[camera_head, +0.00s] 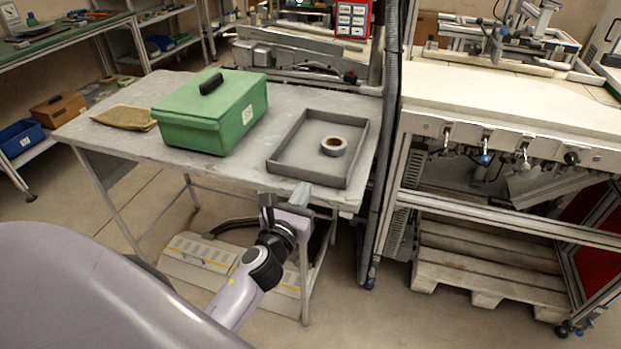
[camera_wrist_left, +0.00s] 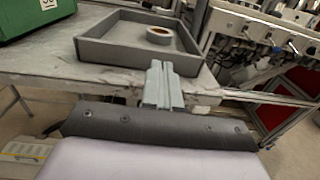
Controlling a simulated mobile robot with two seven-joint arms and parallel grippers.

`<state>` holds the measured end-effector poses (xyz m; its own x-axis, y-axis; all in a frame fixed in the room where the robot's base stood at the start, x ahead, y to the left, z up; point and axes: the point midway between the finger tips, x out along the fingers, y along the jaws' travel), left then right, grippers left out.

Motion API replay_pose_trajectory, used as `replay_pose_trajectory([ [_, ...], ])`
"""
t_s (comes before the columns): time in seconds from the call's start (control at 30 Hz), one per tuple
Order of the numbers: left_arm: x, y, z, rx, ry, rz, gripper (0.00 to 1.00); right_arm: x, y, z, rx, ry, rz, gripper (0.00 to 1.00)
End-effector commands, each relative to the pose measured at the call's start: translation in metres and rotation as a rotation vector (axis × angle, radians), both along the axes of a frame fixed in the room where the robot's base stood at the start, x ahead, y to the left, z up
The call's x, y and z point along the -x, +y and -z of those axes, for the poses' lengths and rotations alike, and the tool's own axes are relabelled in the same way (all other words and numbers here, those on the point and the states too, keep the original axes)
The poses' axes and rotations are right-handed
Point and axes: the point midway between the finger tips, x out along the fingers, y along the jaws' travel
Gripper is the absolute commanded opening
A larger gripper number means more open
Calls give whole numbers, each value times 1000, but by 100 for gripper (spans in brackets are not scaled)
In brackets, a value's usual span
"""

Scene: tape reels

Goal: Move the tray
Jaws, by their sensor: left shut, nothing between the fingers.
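The grey tray (camera_head: 293,174) lies flat on the right part of the grey table, near its front edge. The tray (camera_wrist_left: 120,50) and the reel (camera_wrist_left: 159,36) also show in the left wrist view, ahead of the fingers. My left gripper (camera_head: 301,194) is at the table's front edge, just in front of the tray, apart from it as far as I can tell. Its fingers (camera_wrist_left: 160,68) are shut together and empty. My right gripper is not in view.
A green lidded box (camera_head: 212,112) stands left of the tray on the table (camera_head: 165,83), with a folded brown cloth (camera_head: 124,117) beside it. A dark vertical post (camera_head: 386,140) and a white workbench (camera_head: 500,100) stand to the right. The table's front left is bare.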

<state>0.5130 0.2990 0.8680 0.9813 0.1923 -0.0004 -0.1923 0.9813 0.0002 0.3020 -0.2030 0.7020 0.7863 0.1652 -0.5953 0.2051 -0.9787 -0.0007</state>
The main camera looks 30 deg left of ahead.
Motion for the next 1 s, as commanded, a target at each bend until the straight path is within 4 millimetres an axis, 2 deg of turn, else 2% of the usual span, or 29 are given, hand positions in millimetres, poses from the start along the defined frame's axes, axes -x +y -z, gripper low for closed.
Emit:
replay_pose_trajectory([
  [0.1,-19,3,-1,0,-2,1,0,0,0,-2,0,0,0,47],
  [0.3,-38,7,0,1,0,1,0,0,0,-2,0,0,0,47],
  [0.83,-46,9,0,0,1,2,0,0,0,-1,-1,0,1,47],
  [1.0,-64,12,1,-1,-1,4,0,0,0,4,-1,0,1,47],
])
